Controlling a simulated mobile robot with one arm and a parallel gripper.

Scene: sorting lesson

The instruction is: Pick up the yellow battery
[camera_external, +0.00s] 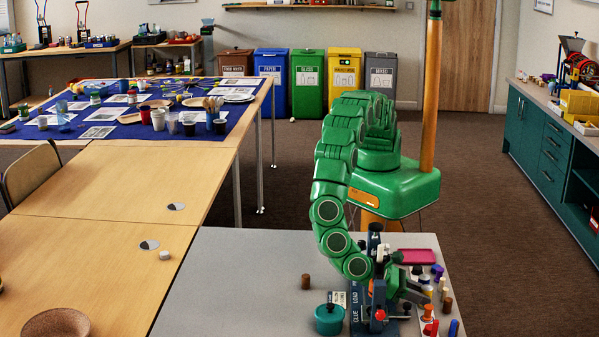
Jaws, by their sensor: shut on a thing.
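My gripper (422,296) is at the right part of the grey table, low over a cluster of small coloured pieces. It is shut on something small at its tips. A small pale yellow piece (427,291) shows at the fingertips and looks like the yellow battery. The view is too small and crowded to show its ends or whether it touches the table. My own wrist and a dark blue stand hide part of this area.
The blue stand (355,305) and a teal pot (328,319) are left of my gripper. A brown cylinder (306,282) stands alone. Red, orange, purple and blue pieces crowd the right edge near a crimson tray (416,256). The left of the grey table (235,280) is clear.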

